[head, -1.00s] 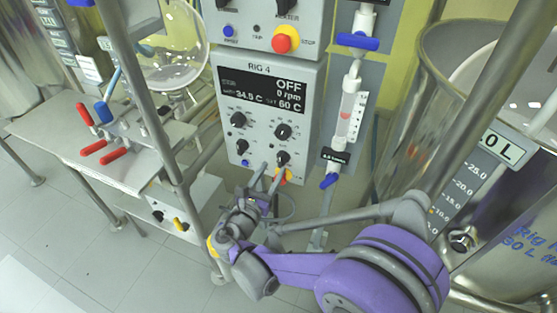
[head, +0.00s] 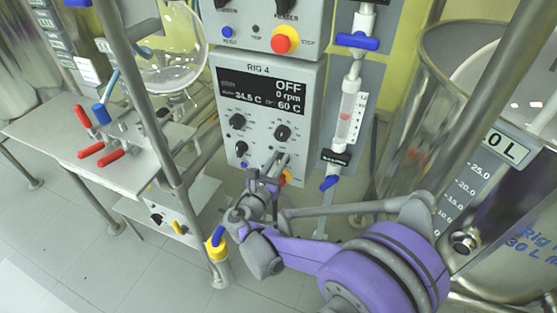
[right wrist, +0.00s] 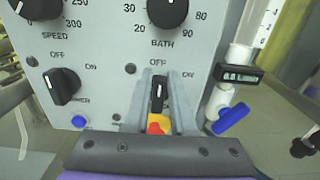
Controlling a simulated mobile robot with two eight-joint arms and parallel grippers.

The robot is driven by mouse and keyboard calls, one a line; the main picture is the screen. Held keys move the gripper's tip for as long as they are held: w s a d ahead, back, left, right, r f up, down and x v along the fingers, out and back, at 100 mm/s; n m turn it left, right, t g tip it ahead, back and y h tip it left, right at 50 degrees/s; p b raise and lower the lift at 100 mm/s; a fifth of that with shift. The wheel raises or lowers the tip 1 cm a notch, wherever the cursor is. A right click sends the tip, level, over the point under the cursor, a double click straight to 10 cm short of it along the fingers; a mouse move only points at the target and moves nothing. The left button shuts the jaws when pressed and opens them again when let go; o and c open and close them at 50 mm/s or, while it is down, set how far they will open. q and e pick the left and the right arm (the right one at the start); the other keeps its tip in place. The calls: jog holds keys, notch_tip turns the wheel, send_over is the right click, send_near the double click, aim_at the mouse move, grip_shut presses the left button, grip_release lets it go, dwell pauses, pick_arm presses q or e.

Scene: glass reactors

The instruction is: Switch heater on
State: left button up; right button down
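The Rig 4 control box (head: 262,115) stands in the middle of the head view, its display (head: 262,92) reading OFF, 0 rpm, 34.5 C and 60 C. Its lower right black OFF/ON knob (right wrist: 159,93) shows in the right wrist view, its handle about upright toward OFF. The knob's own label is hidden. My right gripper (right wrist: 159,82) has one finger on each side of this knob, with a narrow gap seeming to show beside it. In the head view my right gripper (head: 276,164) covers the knob. My left gripper is out of view.
A red and yellow stop button (right wrist: 157,124) sits just below the knob. Left of it are the power knob (right wrist: 62,86) and a blue button (right wrist: 78,121). A blue-handled valve (right wrist: 232,120) is close on the right. A steel tank (head: 480,190) stands at right.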

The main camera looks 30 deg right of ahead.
jog(key=shift+s+f+m, duration=0.1)
jog(key=shift+f+m, duration=0.1)
jog(key=shift+m, duration=0.1)
jog(key=shift+s+d+f+m+p, duration=0.2)
jog(key=shift+s+m+p, duration=0.05)
jog(key=shift+m, duration=1.6)
jog(key=shift+s+d+f+m+p, duration=0.2)
jog(key=shift+s+f+m, duration=0.1)
jog(key=shift+m, duration=1.6)
jog(key=shift+s+d+f+m+p, duration=0.15)
jog(key=shift+s+m+p, duration=0.1)
jog(key=shift+m, duration=1.6)
